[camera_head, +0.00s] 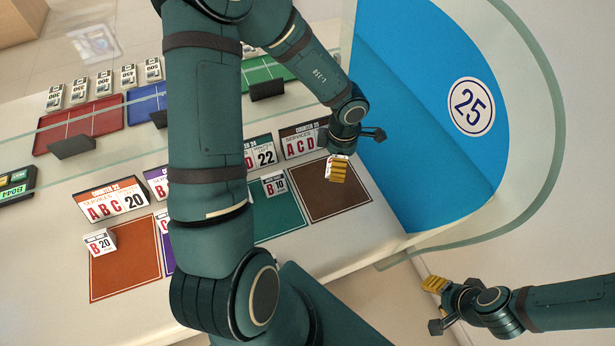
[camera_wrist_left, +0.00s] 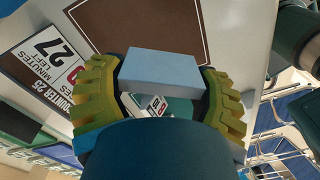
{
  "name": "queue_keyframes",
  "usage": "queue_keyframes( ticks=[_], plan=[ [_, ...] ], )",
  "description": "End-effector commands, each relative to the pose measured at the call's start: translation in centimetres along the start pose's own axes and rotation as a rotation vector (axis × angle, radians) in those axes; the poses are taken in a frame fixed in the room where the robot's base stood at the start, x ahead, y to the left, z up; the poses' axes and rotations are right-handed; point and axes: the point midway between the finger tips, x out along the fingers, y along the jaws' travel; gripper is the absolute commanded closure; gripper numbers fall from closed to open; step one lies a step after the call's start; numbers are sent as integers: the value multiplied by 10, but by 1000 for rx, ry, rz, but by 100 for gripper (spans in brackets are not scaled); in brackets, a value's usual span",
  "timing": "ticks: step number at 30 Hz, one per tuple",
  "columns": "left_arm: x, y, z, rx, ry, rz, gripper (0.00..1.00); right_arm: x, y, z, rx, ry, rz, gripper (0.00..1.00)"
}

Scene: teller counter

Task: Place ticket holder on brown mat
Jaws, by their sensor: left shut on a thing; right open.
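My left gripper (camera_head: 338,172) is shut on a ticket holder (camera_head: 340,157), of which only a small pale part shows in the head view. In the left wrist view the ticket holder (camera_wrist_left: 160,70) is a pale blue-grey block between the two yellow finger pads. The dark brown mat (camera_head: 335,200) lies at the right end of the mat row, and the gripper appears over its upper part. The mat (camera_wrist_left: 150,22) also shows behind the holder in the wrist view. I cannot tell the height of the holder above it. My right gripper (camera_head: 436,300) is open and empty, off the counter's right side.
A counter sign (camera_head: 303,142) stands just behind the brown mat. The green mat (camera_head: 277,222) beside it bears another ticket holder (camera_head: 274,184). An orange-brown mat (camera_head: 125,270) with a holder (camera_head: 100,241) lies at left. A blue panel (camera_head: 425,100) rises at right. My left arm hides the middle.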

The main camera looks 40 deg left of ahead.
Motion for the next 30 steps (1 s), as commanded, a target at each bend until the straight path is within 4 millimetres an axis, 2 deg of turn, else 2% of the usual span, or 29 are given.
queue_keyframes(
  ticks=[3, 18, 24, 30],
  plan=[
    [1, 7, -13, -306, 0, 2, 68, 0, 0, 0, 0, 0, 0, 53],
    [3, 29, -66, -1586, -15, 11, 68, -1, 0, -1, 0, 1, 0, 53],
    [3, 35, -81, -1949, -28, 14, 68, -1, -1, -1, 0, 1, 0, 53],
    [6, 37, -87, -2098, -31, 14, 68, 0, 0, 0, 0, 1, 0, 53]
  ],
)
